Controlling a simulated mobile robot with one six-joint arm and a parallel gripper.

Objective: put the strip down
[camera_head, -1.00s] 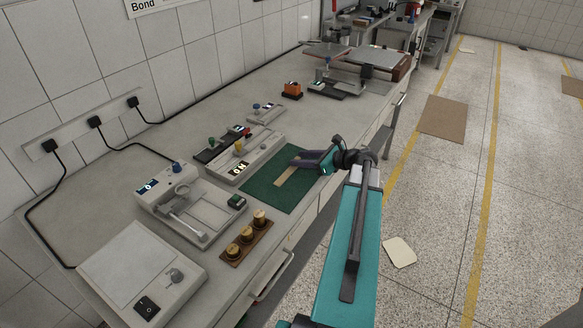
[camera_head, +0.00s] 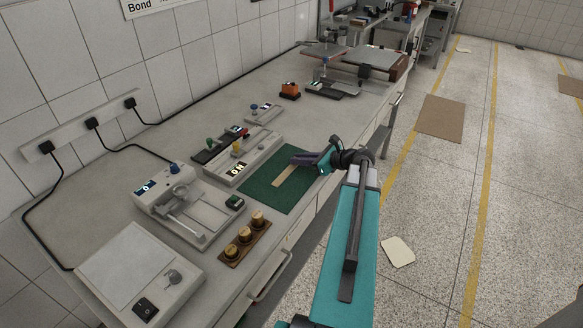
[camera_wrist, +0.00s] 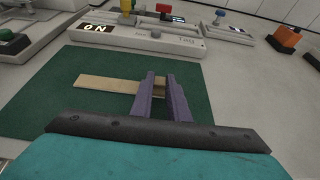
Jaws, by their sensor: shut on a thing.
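The strip (camera_head: 285,176) is a flat tan piece over the green mat (camera_head: 262,189). In the wrist view the strip (camera_wrist: 107,84) reaches left from between the purple fingers of my gripper (camera_wrist: 158,82), over the green mat (camera_wrist: 45,108). My gripper (camera_head: 295,160) is shut on the strip's right end, so that end is partly hidden. The strip looks level and low over the mat; I cannot tell whether it touches it.
A device with a lit "ON" display (camera_head: 240,160) stands just behind the mat. The table's front edge is close on the right.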

